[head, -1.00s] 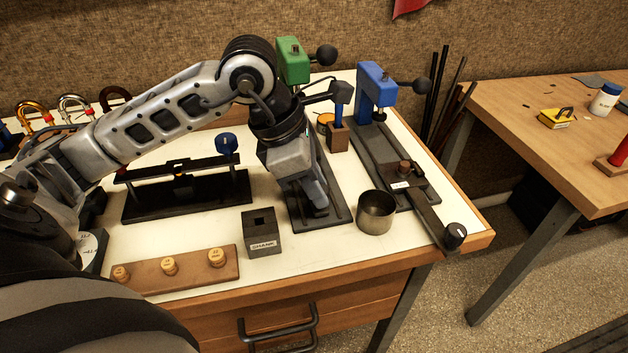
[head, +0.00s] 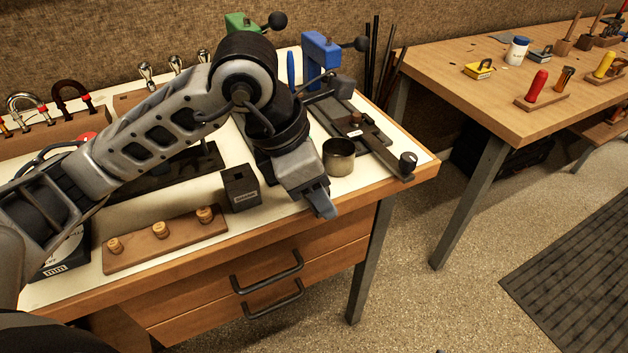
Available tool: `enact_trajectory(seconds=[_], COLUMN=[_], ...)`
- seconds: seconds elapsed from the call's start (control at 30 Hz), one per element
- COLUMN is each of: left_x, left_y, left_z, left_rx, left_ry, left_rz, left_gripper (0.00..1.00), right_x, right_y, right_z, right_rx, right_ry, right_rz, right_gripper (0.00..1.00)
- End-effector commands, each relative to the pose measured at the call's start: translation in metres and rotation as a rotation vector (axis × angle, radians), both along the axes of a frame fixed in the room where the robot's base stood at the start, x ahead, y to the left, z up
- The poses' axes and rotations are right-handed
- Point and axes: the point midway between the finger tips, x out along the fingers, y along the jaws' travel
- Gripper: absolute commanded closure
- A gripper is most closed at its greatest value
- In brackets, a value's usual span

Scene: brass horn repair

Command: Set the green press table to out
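The green press (head: 238,22) stands at the back of the bench, with a black ball on its lever. My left arm covers most of its body and dark base, so I cannot tell where its table sits. My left gripper (head: 322,204) points down over the front edge of the bench, in front of that base. Its fingers overlap from this angle, so I cannot tell whether they are open or shut on something. The blue press (head: 319,58) stands to the right, its slide with a black knob (head: 408,163) reaching towards the front edge. My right gripper is not in view.
A metal cup (head: 339,163) stands just right of my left gripper. A wooden strip (head: 180,241) with small corks lies at the front left. Drawer handles (head: 268,272) stick out below the bench edge.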

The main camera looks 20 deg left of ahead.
Motion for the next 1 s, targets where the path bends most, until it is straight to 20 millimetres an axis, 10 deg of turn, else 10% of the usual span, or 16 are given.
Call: enact_trajectory(seconds=[0.37, 1.0], left_x=[0.000, -0.031], left_y=[0.004, 0.044], left_z=[0.008, 0.132], left_rx=[0.001, 0.000], left_ry=[-0.005, -0.005], left_rz=[0.006, 0.005], left_gripper=[0.53, 0.53], right_x=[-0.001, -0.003], right_y=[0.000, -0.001], right_z=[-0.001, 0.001], right_rx=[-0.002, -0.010], right_ry=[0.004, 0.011], right_rz=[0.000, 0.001], right_gripper=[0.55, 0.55])
